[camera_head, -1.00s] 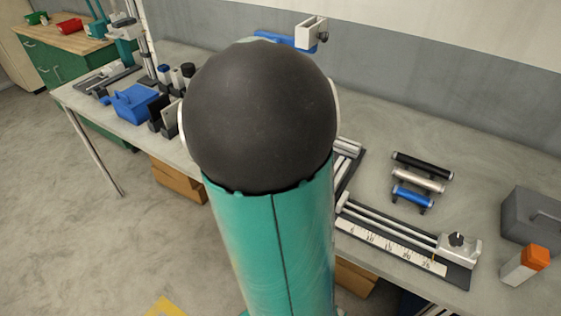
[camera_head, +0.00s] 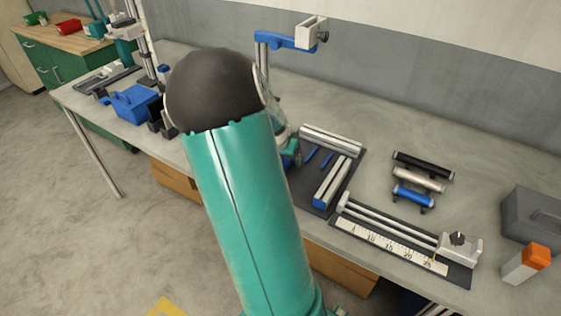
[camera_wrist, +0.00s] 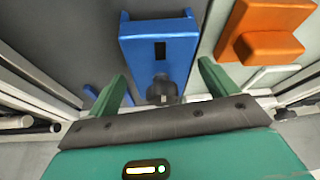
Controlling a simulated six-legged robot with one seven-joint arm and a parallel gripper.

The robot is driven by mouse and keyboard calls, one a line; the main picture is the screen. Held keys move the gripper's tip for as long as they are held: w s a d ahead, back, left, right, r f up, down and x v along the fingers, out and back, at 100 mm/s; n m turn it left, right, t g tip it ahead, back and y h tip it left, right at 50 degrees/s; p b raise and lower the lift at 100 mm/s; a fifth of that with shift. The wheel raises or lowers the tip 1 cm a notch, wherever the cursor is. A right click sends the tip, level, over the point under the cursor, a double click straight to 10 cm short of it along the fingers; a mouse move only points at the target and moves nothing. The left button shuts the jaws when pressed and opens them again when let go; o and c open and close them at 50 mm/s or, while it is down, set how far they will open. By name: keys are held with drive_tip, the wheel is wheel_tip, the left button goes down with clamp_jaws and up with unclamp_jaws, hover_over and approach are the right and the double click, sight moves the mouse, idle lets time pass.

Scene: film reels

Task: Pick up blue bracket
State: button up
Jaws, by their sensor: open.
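In the wrist view, a blue bracket (camera_wrist: 160,48) with a dark slot lies on a grey surface, with a dark round knob (camera_wrist: 161,90) at its near end. My gripper (camera_wrist: 160,70) is open, its two green fingers on either side of the bracket's near end, apart from it as far as I can see. I cannot tell the height between fingertips and bracket. In the head view, my gripper (camera_head: 290,152) is mostly hidden behind my arm, over the dark mat (camera_head: 318,207) on the bench. The bracket cannot be made out there.
An orange part (camera_wrist: 268,30) lies close right of the bracket. Pale rails (camera_head: 331,138) stand along the mat. A ruler slide (camera_head: 390,245), a rack of cylinders (camera_head: 420,172) and a grey box (camera_head: 535,213) are to the right. A blue stand arm (camera_head: 285,40) rises behind.

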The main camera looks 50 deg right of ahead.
drive_tip(key=shift+f, duration=0.1)
drive_tip(key=shift+c, duration=0.3)
drive_tip(key=c, duration=1.3)
